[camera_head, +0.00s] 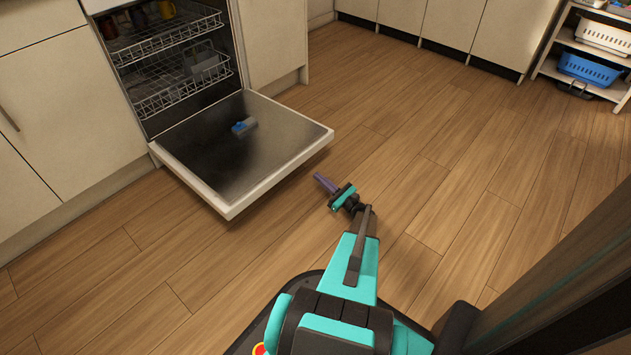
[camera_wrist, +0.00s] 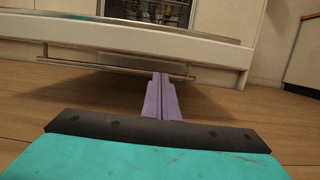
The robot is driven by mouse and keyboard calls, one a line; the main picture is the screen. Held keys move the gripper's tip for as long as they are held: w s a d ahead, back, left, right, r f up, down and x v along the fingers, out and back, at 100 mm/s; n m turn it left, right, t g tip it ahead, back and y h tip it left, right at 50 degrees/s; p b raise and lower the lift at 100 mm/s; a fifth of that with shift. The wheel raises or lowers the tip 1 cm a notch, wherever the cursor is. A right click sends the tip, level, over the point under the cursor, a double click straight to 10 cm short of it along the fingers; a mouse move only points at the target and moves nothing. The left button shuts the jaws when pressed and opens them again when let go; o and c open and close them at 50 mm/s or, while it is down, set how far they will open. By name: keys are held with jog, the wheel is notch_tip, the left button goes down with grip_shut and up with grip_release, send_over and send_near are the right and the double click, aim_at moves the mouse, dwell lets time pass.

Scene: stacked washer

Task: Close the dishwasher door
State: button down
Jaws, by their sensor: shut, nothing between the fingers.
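The dishwasher door (camera_head: 225,160) is folded down, open and roughly level above the floor. Its inner face is up, with a small grey and blue detergent cup (camera_head: 243,126) on it. In the wrist view the door's front edge (camera_wrist: 110,38) crosses the top of the picture, with a bar handle (camera_wrist: 100,67) on the underside. My gripper (camera_head: 319,178) is shut and empty, with its purple fingers together. It is just off the door's right front corner in the head view. In the wrist view the fingertips (camera_wrist: 160,78) overlap the handle; I cannot tell whether they touch it.
Inside the dishwasher are an upper rack (camera_head: 165,37) with mugs and a lower rack (camera_head: 180,82) with a grey basket. Beige cabinets (camera_head: 60,105) flank it. Open wood floor (camera_head: 420,150) lies to the right. A shelf with baskets (camera_head: 590,70) stands far right.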

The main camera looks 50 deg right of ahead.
jog(key=b+x, duration=0.3)
jog(key=x, duration=0.6)
